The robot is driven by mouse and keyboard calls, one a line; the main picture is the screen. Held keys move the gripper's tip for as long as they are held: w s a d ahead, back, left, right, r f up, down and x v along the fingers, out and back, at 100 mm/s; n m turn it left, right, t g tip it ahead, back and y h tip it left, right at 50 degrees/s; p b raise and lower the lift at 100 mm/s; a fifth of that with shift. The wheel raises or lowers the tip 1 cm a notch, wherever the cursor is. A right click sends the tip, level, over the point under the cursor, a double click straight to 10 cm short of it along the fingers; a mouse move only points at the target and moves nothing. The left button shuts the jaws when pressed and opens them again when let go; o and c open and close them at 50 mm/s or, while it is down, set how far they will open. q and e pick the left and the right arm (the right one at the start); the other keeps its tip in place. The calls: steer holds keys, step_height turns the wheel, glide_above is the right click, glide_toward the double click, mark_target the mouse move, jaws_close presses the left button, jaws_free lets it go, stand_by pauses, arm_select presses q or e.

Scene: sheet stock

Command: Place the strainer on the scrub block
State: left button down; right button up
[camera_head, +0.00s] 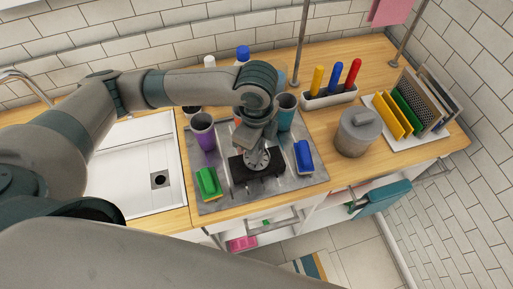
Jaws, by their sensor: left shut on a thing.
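My left gripper (257,172) points down over the metal tray (212,206), between a green block (208,183) and a blue block (304,157). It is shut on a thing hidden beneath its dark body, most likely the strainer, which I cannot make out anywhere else. The green block lies near the tray's front left corner and the blue block near its right side. Either could be the scrub block; I cannot tell which. The gripper looks apart from both. My right gripper is not in view.
A purple cup (203,132) and a blue-grey cup (285,112) stand behind the gripper. A lidded grey pot (357,132), a holder with coloured handles (330,97) and a rack of boards (410,105) are to the right. The white sink (125,165) is left.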

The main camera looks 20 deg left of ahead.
arm_select(q)
steer(key=c, duration=1.7)
jaws_free()
steer(key=shift+f, duration=0.1)
steer(key=shift+o, duration=0.2)
step_height(320, 180, up, 12)
steer(key=b, duration=0.3)
